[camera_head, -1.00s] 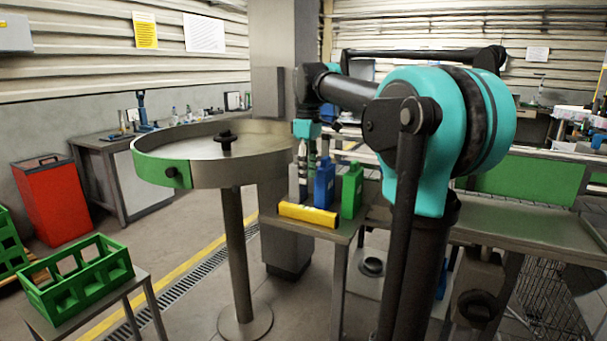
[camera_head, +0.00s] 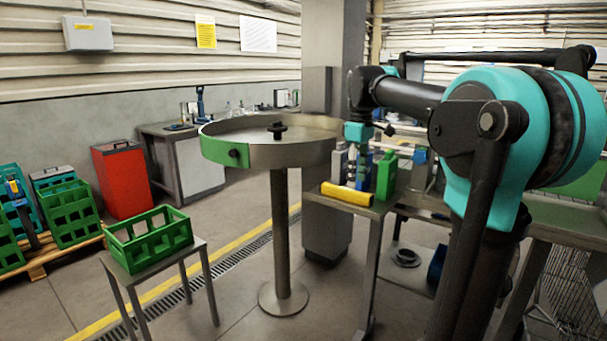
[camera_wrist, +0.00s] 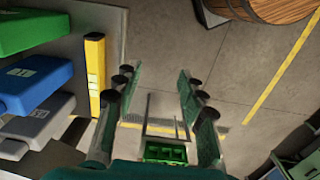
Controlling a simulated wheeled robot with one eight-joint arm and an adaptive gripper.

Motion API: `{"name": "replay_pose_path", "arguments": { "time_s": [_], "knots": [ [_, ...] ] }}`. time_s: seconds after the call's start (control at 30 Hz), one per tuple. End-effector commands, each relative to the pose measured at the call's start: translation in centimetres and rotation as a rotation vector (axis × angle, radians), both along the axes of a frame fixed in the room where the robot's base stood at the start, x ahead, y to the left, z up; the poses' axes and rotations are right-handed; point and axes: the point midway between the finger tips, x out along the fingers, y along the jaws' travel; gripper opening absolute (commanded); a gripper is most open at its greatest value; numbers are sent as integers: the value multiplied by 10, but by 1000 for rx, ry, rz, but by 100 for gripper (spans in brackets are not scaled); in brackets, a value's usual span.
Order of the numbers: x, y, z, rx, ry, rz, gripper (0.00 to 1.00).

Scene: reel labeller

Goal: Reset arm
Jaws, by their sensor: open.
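My gripper (camera_wrist: 159,82) shows in the wrist view with its two fingers wide apart and nothing between them. Bare floor lies beyond the fingertips. In the head view, the teal wrist of my arm hangs by the bottles at the small metal table (camera_head: 336,203), and the fingers are hard to make out there. A yellow bar-shaped object (camera_head: 347,195) lies at the table's front edge and also shows in the wrist view (camera_wrist: 95,72), left of the fingers. A green bottle (camera_head: 386,177) and a partly hidden blue bottle (camera_head: 366,172) stand behind it.
A round metal table (camera_head: 297,155) stands left of the bottles. A green crate (camera_head: 150,242) sits on a stool at the front left; a green crate also shows below the fingers in the wrist view (camera_wrist: 165,151). A red bin (camera_head: 122,182) and stacked crates (camera_head: 68,213) stand farther left.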

Motion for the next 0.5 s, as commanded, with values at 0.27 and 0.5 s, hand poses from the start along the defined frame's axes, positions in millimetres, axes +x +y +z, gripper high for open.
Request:
{"name": "replay_pose_path", "arguments": {
  "time_s": [0.27,0.5],
  "knots": [
    [-9,-5,-34,5,-36,-89,41],
    [-29,-12,-84,18,-86,-222,41]
  ]
}}
